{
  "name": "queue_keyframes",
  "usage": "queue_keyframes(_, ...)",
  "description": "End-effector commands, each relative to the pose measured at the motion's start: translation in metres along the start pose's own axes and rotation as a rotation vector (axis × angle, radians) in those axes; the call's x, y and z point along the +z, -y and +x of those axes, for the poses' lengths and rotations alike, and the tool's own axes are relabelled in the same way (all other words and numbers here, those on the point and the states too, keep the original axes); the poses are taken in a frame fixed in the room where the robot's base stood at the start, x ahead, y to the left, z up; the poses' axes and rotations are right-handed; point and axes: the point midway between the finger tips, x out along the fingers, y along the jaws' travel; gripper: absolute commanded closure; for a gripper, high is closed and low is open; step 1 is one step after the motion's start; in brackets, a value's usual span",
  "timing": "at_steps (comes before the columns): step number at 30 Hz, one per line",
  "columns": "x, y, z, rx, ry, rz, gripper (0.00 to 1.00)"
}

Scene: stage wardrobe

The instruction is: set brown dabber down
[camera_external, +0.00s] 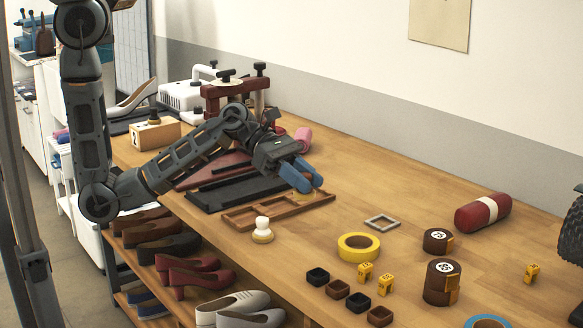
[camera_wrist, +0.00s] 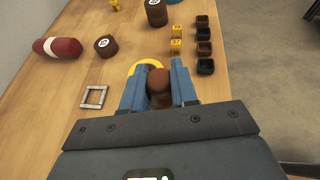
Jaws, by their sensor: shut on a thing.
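My gripper (camera_external: 304,183) has blue fingers and is shut on the brown dabber. In the wrist view the dabber's rounded brown top (camera_wrist: 160,80) shows between the fingers (camera_wrist: 160,92). In the external view the fingers mostly hide it. The gripper is above the bench, over the right end of a shallow wooden tray (camera_external: 240,224) with compartments. I cannot tell the exact height of the dabber above the bench top (camera_external: 345,208).
A cream-topped dabber (camera_external: 262,230) stands in front of the tray. To the right are a grey square frame (camera_external: 382,222), yellow tape (camera_external: 359,247), numbered brown cylinders (camera_external: 442,282), small open boxes (camera_external: 318,277) and a red roll (camera_external: 482,213). Bare bench lies behind the frame.

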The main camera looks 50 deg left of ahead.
Motion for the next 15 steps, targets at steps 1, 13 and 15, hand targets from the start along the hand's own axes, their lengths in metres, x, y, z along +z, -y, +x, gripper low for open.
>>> queue_keyframes(1, -0.002, -0.008, -0.001, 0.02, 0.001, -0.003, 1.0)
queue_keyframes(13, -0.058, -0.079, -0.017, 0.029, 0.001, -0.007, 1.0)
queue_keyframes(15, -0.067, -0.09, -0.02, 0.028, 0.002, -0.006, 1.0)
